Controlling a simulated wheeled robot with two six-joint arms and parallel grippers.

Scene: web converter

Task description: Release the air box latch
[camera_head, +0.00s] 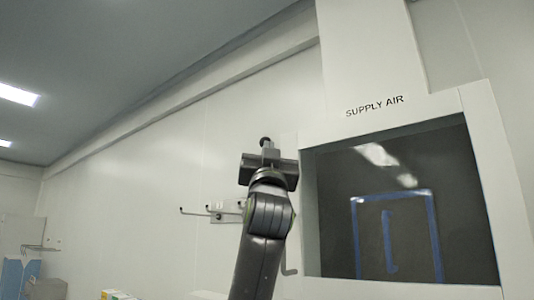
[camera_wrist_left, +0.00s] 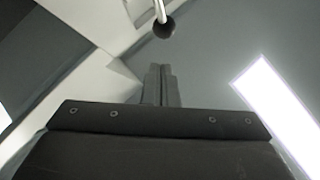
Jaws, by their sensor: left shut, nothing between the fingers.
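The white air box (camera_head: 480,130), marked SUPPLY AIR, fills the right of the head view and has a dark front panel (camera_head: 330,220). A small black ball knob (camera_head: 265,141) shows by its upper left edge; it looks like the end of the latch handle. In the left wrist view the ball knob (camera_wrist_left: 164,27) sits on a bent metal rod, just beyond my fingertips. My left gripper (camera_head: 268,153) points up from below the knob. Its fingers (camera_wrist_left: 161,70) are shut and empty, and appear apart from the knob. My right gripper is not in view.
A second bent metal handle (camera_head: 289,262) is at the box's lower left, near my left arm. A wall rack with hooks (camera_head: 222,211) is behind my arm. Small boxes (camera_head: 117,295) show at the bottom. Space left of my gripper looks clear.

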